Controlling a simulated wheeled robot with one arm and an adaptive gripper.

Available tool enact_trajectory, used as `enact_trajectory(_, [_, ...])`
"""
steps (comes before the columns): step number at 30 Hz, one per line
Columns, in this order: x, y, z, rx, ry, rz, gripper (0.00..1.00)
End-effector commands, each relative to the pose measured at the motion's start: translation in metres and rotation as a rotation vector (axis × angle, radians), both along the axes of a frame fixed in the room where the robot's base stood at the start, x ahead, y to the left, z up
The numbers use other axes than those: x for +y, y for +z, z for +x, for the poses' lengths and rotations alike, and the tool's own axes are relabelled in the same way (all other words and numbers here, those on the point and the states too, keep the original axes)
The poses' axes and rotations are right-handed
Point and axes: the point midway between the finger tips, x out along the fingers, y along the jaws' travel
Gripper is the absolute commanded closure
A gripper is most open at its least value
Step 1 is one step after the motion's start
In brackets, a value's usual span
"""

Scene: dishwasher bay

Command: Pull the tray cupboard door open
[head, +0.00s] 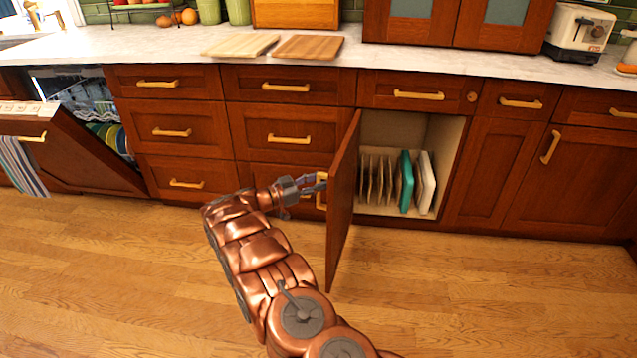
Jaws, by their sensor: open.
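The tray cupboard door (343,205) is a red-brown wooden panel, hinged on its left side and swung well out from the cabinet front. The tray cupboard (392,128) behind it shows a pale interior with several upright boards, a teal tray (405,181) and a white tray (426,184). My gripper (318,183) is on the left, outer side of the door, by a brass handle (322,178). The fingers look open; whether they touch the handle is hard to tell. The door partly hides the cupboard's left side.
A dishwasher door (75,150) hangs open at the left, with a striped towel (22,166) on it. Drawers (174,132) line the cabinets left of the cupboard. The wooden floor (480,300) is clear at the right. Cutting boards (308,47) lie on the counter.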

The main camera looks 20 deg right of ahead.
Motion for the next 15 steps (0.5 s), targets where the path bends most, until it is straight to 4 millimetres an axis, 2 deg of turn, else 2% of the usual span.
enact_trajectory(8, [0.008,0.000,-0.002,0.000,0.001,0.000,0.58])
enact_trajectory(15, [0.047,0.000,-0.011,-0.001,0.001,-0.001,0.58])
